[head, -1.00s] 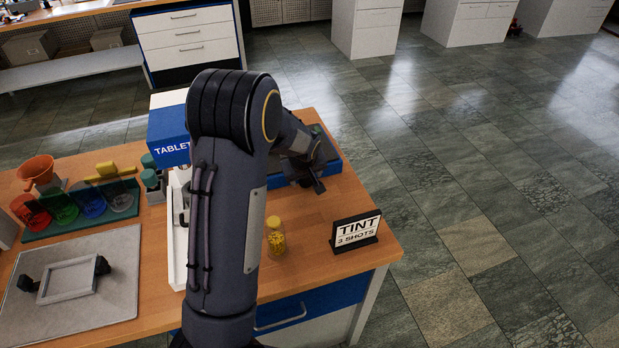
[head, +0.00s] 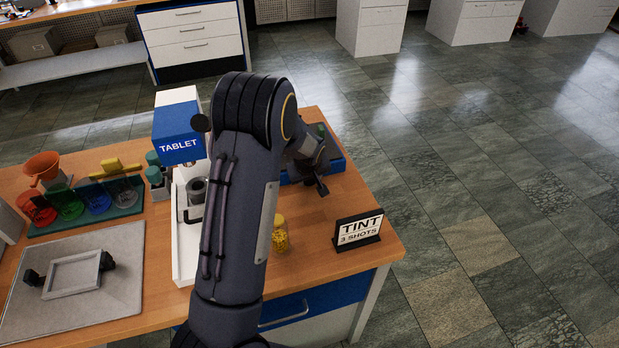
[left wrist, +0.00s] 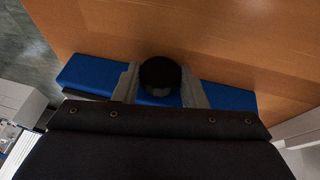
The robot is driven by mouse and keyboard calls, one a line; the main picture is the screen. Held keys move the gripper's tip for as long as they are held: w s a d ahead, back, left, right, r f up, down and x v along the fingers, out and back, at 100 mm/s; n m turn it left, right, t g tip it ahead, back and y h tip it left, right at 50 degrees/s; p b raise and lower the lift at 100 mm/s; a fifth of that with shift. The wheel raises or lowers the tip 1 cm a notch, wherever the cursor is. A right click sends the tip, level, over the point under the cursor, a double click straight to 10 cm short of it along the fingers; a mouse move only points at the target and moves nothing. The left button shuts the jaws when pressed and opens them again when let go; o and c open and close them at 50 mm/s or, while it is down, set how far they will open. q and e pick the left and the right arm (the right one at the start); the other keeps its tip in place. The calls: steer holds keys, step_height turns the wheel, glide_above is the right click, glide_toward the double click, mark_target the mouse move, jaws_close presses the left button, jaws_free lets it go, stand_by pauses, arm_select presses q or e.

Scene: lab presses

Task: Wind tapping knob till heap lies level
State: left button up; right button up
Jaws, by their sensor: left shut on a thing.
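A dark round knob (left wrist: 160,73) sits between the two fingers of my left gripper (left wrist: 160,88) in the left wrist view, and the gripper is shut on it. The knob is in front of a blue base (left wrist: 80,72) on the wooden bench. In the head view my left gripper (head: 318,180) is at the blue base (head: 334,164) near the bench's far right corner; my forearm hides part of that device. I cannot make out a heap in either view. My right gripper is not in view.
The blue and white TABLET press (head: 180,146) stands left of my arm. A jar of yellow pieces (head: 280,238) and the TINT sign (head: 358,230) stand to the right. A grey mat (head: 110,310) with a frame (head: 73,274) and coloured vessels (head: 68,204) are at left.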

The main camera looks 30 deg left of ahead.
arm_select(q)
steer(key=shift+w+d+m+g+y, duration=0.2)
steer(key=shift+m+g+y, duration=0.1)
steer(key=shift+g+y, duration=1)
steer(key=shift+g, duration=0.2)
steer(key=o, duration=1)
steer(key=shift+b+v, duration=0.8)
steer(key=shift+v, duration=3.1)
